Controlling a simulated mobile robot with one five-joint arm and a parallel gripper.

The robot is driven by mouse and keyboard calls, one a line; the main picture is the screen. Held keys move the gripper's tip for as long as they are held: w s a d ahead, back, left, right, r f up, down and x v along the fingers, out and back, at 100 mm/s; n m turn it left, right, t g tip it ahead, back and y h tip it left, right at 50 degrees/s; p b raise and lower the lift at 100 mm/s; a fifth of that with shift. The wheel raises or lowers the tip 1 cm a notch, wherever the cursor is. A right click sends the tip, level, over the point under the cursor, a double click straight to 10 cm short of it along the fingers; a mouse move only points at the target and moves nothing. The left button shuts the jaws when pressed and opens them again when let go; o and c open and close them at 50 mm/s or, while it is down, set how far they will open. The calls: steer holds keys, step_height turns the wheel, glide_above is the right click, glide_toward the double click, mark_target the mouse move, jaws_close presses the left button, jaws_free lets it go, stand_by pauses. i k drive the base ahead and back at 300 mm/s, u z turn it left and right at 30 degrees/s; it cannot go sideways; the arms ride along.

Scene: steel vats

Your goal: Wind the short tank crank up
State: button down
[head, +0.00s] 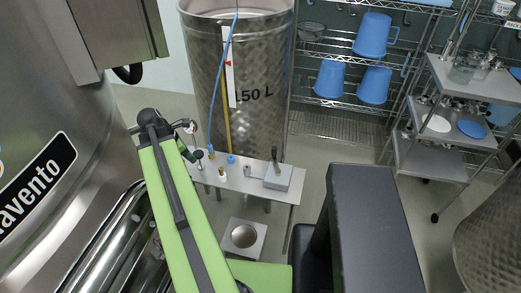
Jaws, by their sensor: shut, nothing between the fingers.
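My green arm rises from the bottom and bends at a dark joint near the left tank. My gripper (189,155) shows only as a small dark end beyond my arm, shut and empty, at the left end of a steel bench. A small black knob (198,155) on a thin stem is close beside it. I cannot tell whether they touch, or whether this knob belongs to the crank. No crank shows clearly; my arm may hide it. A steel vat marked 150 L (262,125) stands behind the bench, with a blue cord (216,90) running down its front.
The steel bench (240,184) carries small fittings and a grey box with a lever (278,176). A large steel tank (50,90) fills the left. A rack with blue jugs (373,36) and a trolley (445,165) stand right. Another vat (495,240) is at lower right.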

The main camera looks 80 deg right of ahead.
mark_target(275, 149)
steer(key=u, duration=0.1)
steer(key=k, duration=1.25)
steer(key=z, duration=0.45)
steer(key=i, duration=1)
steer(key=z, duration=0.05)
